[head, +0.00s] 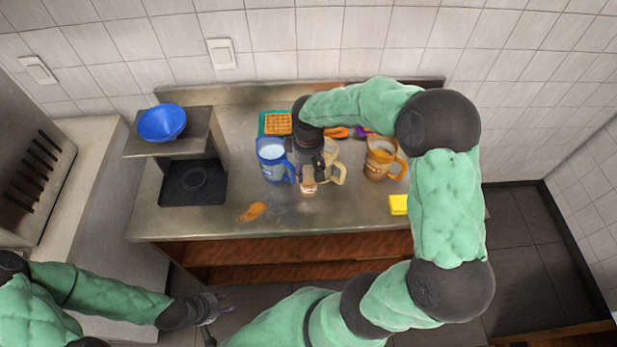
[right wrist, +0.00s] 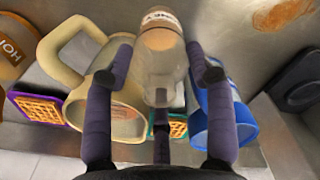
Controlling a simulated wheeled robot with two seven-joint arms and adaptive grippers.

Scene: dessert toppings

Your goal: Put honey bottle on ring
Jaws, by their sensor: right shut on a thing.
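The honey bottle (head: 309,188), small and clear with a tan labelled part, is held above the front middle of the counter. It also shows in the right wrist view (right wrist: 160,62), between the dark fingers. My right gripper (head: 312,172) is shut on it; the right wrist view shows the fingers (right wrist: 165,75) on both sides. A dark round ring shape (head: 195,180) sits on the black base at the left; I cannot tell if it is the task's ring. My left gripper (head: 216,312) is empty and looks open, low in front of the counter.
A blue pitcher (head: 270,165), a cream pitcher (head: 338,175) and an orange pitcher (head: 381,160) stand around the right gripper. A teal tray (head: 264,122) holds a waffle behind. An orange-brown patch (head: 253,211) and yellow block (head: 398,205) lie near the front. A blue bowl (head: 162,123) is upper left.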

